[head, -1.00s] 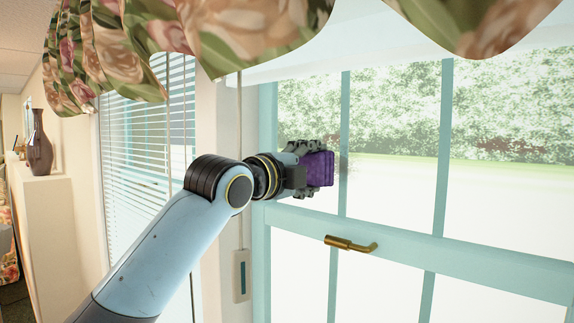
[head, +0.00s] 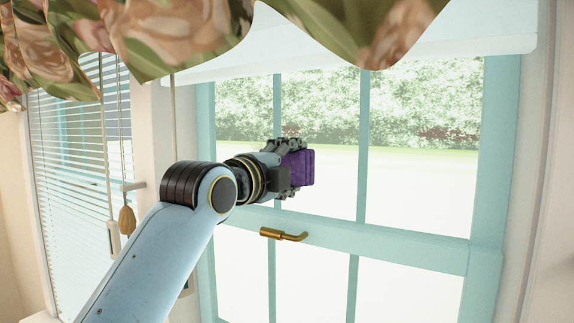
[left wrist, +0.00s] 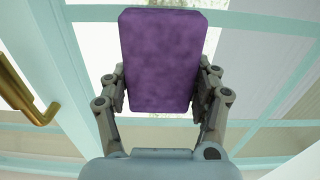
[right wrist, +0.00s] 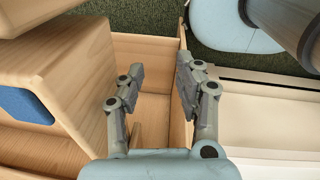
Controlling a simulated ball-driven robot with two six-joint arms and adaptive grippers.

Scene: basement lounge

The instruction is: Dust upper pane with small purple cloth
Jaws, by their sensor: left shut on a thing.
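My left gripper (head: 290,168) is shut on the small purple cloth (head: 301,168), a padded rectangle. It is at the lower part of the upper pane (head: 320,185), over the section between the two vertical bars. I cannot tell whether the cloth touches the glass. In the left wrist view the purple cloth (left wrist: 158,60) stands between the two fingers. Reddish-brown patches (head: 447,134) show on or behind the pane, right of the cloth and just above it. My right gripper (right wrist: 158,82) is open and empty, above a wooden compartment.
A brass handle (head: 283,234) sticks out from the teal middle rail (head: 400,245) just below the cloth. A floral valance (head: 330,25) hangs above. A blind cord with a tassel (head: 127,220) hangs at left. A wooden box (right wrist: 65,70) stands beside my right gripper.

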